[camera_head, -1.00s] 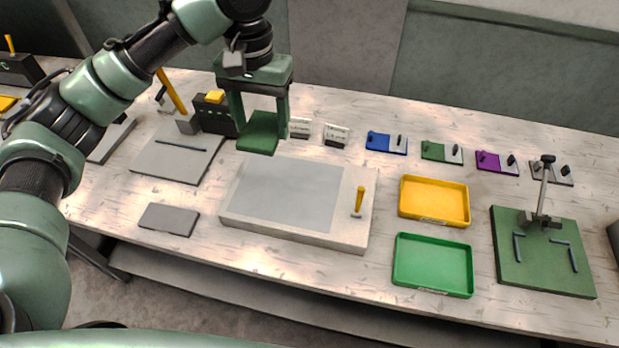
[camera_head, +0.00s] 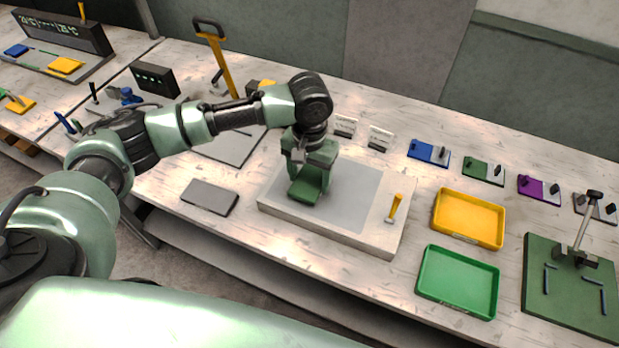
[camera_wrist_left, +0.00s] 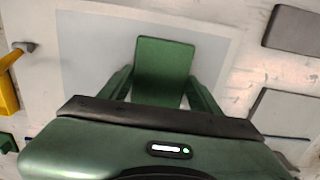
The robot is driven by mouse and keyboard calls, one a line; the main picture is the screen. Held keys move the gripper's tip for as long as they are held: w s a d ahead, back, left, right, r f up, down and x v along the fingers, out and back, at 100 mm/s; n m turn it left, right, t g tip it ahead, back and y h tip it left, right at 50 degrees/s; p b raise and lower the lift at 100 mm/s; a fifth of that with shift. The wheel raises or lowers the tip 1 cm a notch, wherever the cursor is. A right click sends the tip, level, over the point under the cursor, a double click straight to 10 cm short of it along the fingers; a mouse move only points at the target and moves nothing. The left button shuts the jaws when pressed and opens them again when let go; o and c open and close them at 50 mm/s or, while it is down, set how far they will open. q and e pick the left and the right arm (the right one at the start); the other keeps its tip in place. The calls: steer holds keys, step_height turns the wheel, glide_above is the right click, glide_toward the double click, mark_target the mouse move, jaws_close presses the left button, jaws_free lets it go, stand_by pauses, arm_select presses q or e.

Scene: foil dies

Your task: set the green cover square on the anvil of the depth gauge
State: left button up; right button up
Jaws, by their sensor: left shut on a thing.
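The green cover (camera_head: 305,193) is a flat dark green plate. My left gripper (camera_head: 310,172) is shut on it and holds it over the left part of the grey-topped pale slab (camera_head: 345,228); I cannot tell the height of any gap. In the left wrist view the cover (camera_wrist_left: 164,60) shows between the two fingers, roughly level, over the grey area. I cannot tell for sure which fixture is the depth gauge. My right gripper is not in view.
A yellow tray (camera_head: 468,240) and a green tray (camera_head: 457,312) lie right of the slab. Small blue, green and purple-topped blocks line the back. A grey plate (camera_head: 209,197) lies left of the slab.

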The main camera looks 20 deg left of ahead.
arm_select(q)
steer(key=shift+f, duration=0.8)
steer(key=shift+f, duration=0.1)
steer(key=o, duration=1.4)
